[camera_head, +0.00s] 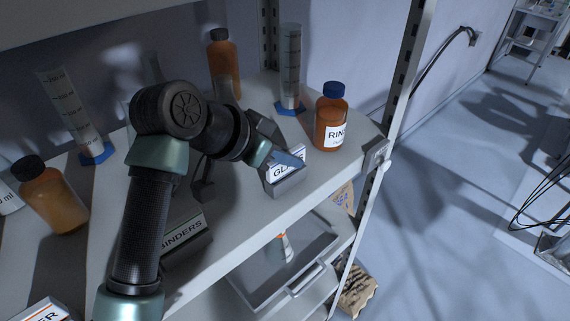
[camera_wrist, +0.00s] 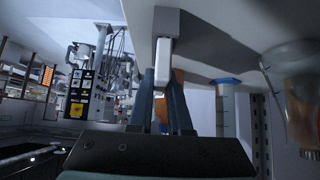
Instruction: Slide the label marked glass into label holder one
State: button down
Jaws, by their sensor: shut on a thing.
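A white label reading "GL..." (camera_head: 279,173), partly covered by my fingers, is upright at a grey label holder (camera_head: 289,186) on the shelf's front edge. My gripper (camera_head: 287,158) is shut on the label's upper part. The label's lower edge is at the holder; I cannot tell how deep it sits. In the wrist view my gripper (camera_wrist: 164,90) points toward the pale label edge (camera_wrist: 164,60), close to the grey holder (camera_wrist: 166,20). No number shows on the holder.
A brown bottle with a blue cap (camera_head: 331,125) stands close to the right of my gripper. A measuring cylinder (camera_head: 290,70) and another brown bottle (camera_head: 223,60) stand behind. A "BINDERS" holder (camera_head: 186,236) is to the left. A grey tray (camera_head: 272,275) is below.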

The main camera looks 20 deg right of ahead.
jog(key=shift+r+p, duration=2.45)
jog(key=shift+r, duration=0.2)
jog(key=shift+f, duration=0.1)
